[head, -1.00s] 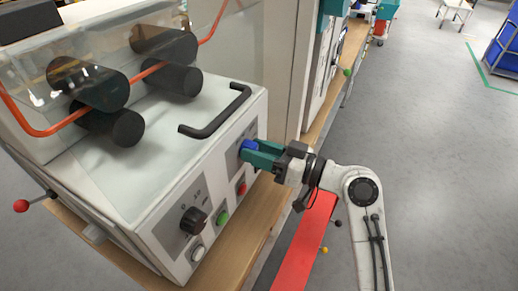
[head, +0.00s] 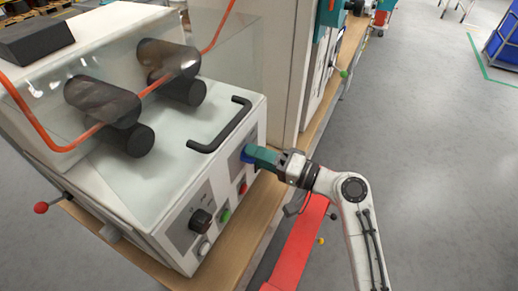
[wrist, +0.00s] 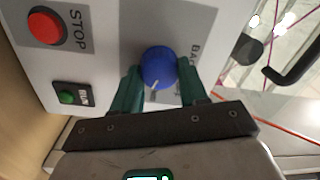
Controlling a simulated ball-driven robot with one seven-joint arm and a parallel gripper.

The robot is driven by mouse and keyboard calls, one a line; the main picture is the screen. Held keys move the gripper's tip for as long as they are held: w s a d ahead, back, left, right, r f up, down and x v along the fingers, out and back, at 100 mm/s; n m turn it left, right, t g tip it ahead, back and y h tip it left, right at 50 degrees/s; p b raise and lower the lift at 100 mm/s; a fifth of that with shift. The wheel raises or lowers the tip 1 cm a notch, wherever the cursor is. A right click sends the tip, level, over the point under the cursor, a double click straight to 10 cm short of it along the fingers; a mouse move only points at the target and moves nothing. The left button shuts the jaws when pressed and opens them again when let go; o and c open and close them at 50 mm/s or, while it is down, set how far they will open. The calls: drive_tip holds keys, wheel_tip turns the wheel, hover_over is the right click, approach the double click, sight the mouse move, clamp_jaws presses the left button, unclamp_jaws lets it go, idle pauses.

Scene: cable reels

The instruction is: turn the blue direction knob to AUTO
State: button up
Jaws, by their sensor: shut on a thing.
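The blue direction knob (head: 246,153) is on the front panel of the white machine, mostly hidden by my fingers in the head view. In the wrist view the knob (wrist: 158,66) is round, with a white pointer mark at its lower edge in the picture. My gripper (head: 254,155) has teal fingers, one on each side of the knob, and is shut on it. A grey label plate (wrist: 190,30) lies behind it. Part of a word starting "BA" shows right of the knob; the rest is hidden, and I cannot read AUTO.
A red STOP button (wrist: 46,26) and a green RUN button (wrist: 67,97) sit beside the knob. A black knob (head: 201,219) is further along the panel. A black handle (head: 222,127) and clear cover with orange cable over rollers are above. Grey floor lies open at right.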

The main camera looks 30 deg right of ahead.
drive_tip(key=m+p, duration=0.3)
drive_tip(key=m, duration=0.2)
drive_tip(key=shift+f+m+p, duration=0.15)
drive_tip(key=shift+m+p, duration=0.15)
drive_tip(key=shift+m, duration=0.1)
idle(0.3)
drive_tip(key=o, duration=1.1)
drive_tip(key=shift+c, duration=0.2)
drive_tip(key=shift+d, duration=0.1)
drive_tip(key=b+v, duration=0.2)
drive_tip(key=v, duration=0.8)
drive_tip(key=shift+s+b, duration=0.4)
drive_tip(key=shift+d+f, duration=0.1)
